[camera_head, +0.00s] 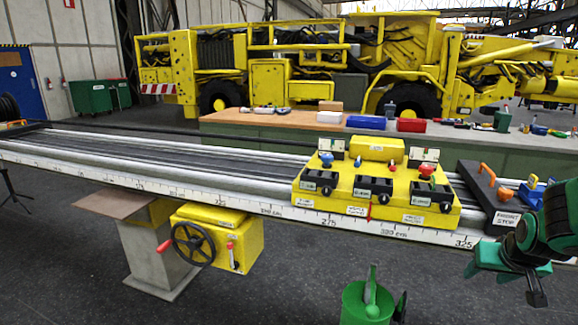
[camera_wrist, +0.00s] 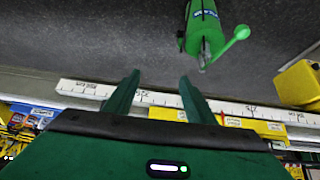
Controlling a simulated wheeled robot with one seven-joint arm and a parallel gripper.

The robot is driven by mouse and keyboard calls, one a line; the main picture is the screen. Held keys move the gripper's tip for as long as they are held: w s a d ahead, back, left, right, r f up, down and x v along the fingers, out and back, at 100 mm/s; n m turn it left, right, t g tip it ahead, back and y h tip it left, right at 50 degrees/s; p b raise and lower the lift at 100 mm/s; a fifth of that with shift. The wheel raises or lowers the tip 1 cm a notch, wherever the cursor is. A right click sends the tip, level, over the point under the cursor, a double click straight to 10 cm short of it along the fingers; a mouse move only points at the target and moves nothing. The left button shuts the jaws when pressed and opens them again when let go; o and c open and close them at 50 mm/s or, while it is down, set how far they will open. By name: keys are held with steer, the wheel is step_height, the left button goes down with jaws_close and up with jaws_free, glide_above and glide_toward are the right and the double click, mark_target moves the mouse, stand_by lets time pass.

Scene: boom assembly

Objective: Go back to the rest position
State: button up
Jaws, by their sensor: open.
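My gripper (camera_wrist: 158,82) shows in the wrist view with its two green fingers apart and nothing between them. In the head view my green arm and gripper (camera_head: 535,285) are at the right edge, in front of the boom rail (camera_head: 250,205). A yellow carriage (camera_head: 380,205) with labelled black blocks, blue and red knobs sits on the rail. The wrist view also shows the rail's white scale strip (camera_wrist: 150,97) behind the fingers.
A green cylinder with a lever (camera_head: 368,303) stands at the front; it also shows in the wrist view (camera_wrist: 203,30), beyond the fingers. A yellow handwheel box (camera_head: 235,240) hangs under the rail. A workbench (camera_head: 290,120) and yellow machine stand behind.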

steer(key=s+a+r+m+g+y, duration=0.1)
steer(key=s+a+r+g, duration=0.1)
steer(key=s, duration=0.9)
steer(key=s+a+r+m+g+y, duration=0.1)
steer(key=s+a+g, duration=0.3)
steer(key=s, duration=0.8)
steer(key=shift+a+r+g+y, duration=0.15)
steer(key=shift+r+g+y, duration=0.2)
steer(key=shift+y, duration=0.15)
steer(key=shift+w+f, duration=0.25)
steer(key=shift+w, duration=0.35)
